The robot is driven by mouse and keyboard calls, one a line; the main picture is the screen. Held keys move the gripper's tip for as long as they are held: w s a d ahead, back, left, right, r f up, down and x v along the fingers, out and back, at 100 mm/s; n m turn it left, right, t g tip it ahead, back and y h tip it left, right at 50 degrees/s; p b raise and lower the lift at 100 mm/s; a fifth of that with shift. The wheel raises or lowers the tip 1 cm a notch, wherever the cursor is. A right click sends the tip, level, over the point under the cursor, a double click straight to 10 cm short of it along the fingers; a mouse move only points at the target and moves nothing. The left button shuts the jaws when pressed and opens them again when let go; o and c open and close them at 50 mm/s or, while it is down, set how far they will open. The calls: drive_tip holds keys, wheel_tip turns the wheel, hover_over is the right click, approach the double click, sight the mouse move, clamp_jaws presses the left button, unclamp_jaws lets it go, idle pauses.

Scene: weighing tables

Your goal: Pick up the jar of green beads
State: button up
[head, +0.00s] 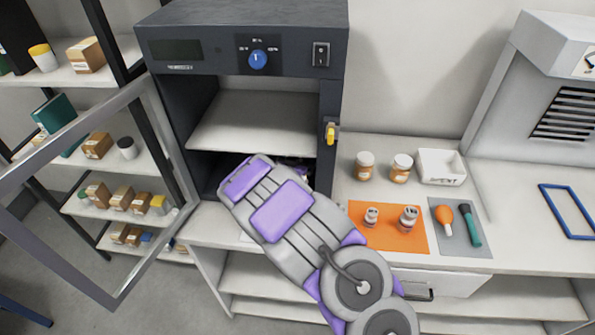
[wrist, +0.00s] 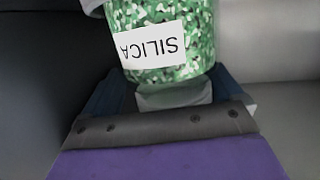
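The jar of green beads (wrist: 165,60) fills the upper middle of the wrist view. It is clear, packed with green and pale beads, and has a white label reading SILICA, upside down in this view. My gripper (wrist: 172,92) has dark finger parts on both sides of the jar's near end. I cannot tell whether they press on it or stand just apart. In the head view my arm reaches into the lower part of the dark open cabinet (head: 335,100). The jar and my fingertips are mostly hidden there behind my arm.
The cabinet's glass door (head: 145,245) stands open to the left. A shelf (head: 255,120) lies above my gripper. Right of the cabinet, the counter holds orange-labelled jars (head: 365,165), a white tray (head: 440,180), an orange mat (head: 385,240) with two small jars, and a grey mat (head: 478,245) with tools.

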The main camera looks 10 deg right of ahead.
drive_tip(key=shift+a, duration=1.2)
drive_tip(key=shift+c, duration=0.6)
drive_tip(key=shift+a, duration=0.25)
drive_tip(key=shift+c, duration=1.5)
drive_tip(key=shift+d, duration=0.95)
drive_tip(key=c, duration=0.5)
drive_tip(key=shift+c, duration=0.5)
drive_tip(key=shift+s+a, duration=0.1)
drive_tip(key=shift+a, duration=0.25)
drive_tip(key=c, duration=0.3)
